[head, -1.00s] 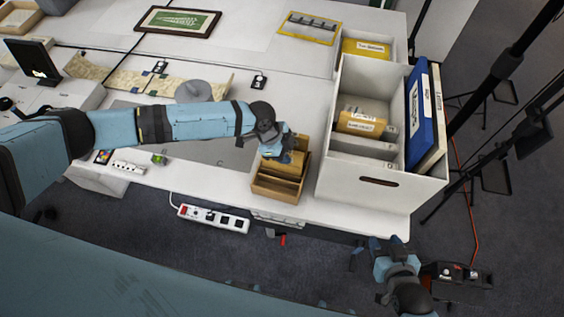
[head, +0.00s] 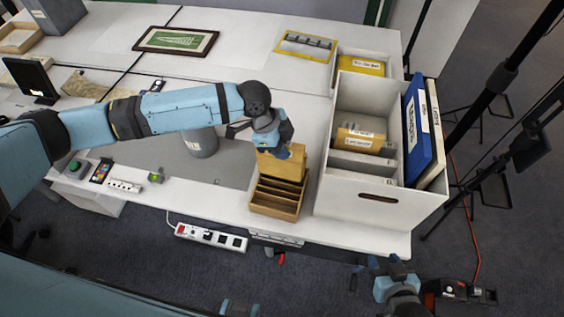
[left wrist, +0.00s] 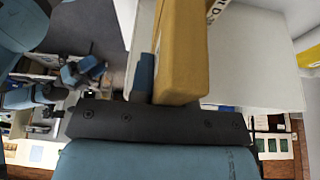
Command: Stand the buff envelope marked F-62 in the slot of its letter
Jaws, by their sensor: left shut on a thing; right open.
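My left gripper (head: 279,143) is shut on a buff envelope (head: 284,166), held upright at the back of a small wooden rack (head: 275,210). I cannot tell whether the envelope's lower edge is still inside the rack. In the left wrist view the envelope (left wrist: 182,60) stands at the jaw, seen edge-on; its mark is not readable. A white box (head: 372,197) with pale dividers stands right of the rack. Buff envelopes (head: 358,138) with white labels stand in it, too small to read surely. My right gripper (head: 372,268) is open and empty, low in front of the table.
Blue and white binders (head: 417,130) stand at the white box's right side. A grey cylinder (head: 201,142) stands left of the rack, behind my left arm. A framed picture (head: 176,40) lies at the back. A power strip (head: 211,237) is below the table's front edge.

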